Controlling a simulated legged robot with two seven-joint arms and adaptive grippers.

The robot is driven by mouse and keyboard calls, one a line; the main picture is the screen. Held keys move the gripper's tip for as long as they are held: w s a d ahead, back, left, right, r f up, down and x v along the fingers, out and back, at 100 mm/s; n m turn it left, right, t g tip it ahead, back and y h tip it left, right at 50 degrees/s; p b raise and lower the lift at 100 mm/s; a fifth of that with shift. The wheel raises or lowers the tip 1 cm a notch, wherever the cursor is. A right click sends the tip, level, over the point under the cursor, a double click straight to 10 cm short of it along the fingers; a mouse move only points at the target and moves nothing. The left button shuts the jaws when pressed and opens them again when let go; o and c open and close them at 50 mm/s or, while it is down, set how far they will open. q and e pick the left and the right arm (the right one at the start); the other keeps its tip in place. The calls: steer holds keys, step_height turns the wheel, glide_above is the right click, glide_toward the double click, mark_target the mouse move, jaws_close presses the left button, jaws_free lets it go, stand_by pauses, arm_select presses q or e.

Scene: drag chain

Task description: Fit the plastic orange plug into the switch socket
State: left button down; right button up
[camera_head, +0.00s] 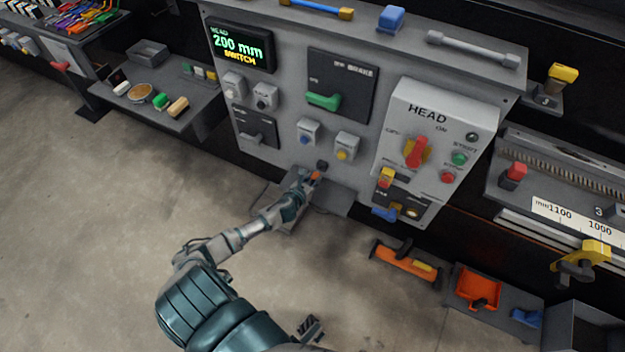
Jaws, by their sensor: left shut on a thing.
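The orange plug (316,176) is small in the head view, at the tip of my left gripper (307,180). My left gripper is shut on it, and the fingers hide part of it. A small dark socket (321,165) is low on the grey machine panel, just above and beside the plug. The plug is very close to the socket; I cannot tell whether they touch.
The panel carries a green lit display (241,47), a green lever (323,101) and a HEAD box with a red-yellow knob (416,151). A grey shelf (333,199) juts out below the socket. An orange tool (405,264) lies right. Floor at left is clear.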

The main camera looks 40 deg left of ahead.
arm_select(q)
steer(key=shift+p, duration=0.3)
stand_by(0.6)
steer(key=shift+w+a, duration=0.2)
steer(key=shift+w, duration=0.5)
steer(key=shift+w+a, duration=0.15)
steer(key=shift+w, duration=0.55)
steer(key=c, duration=0.8)
jaws_free()
steer(key=v, duration=1.2)
steer(key=shift+f, duration=0.1)
steer(key=shift+f, duration=0.1)
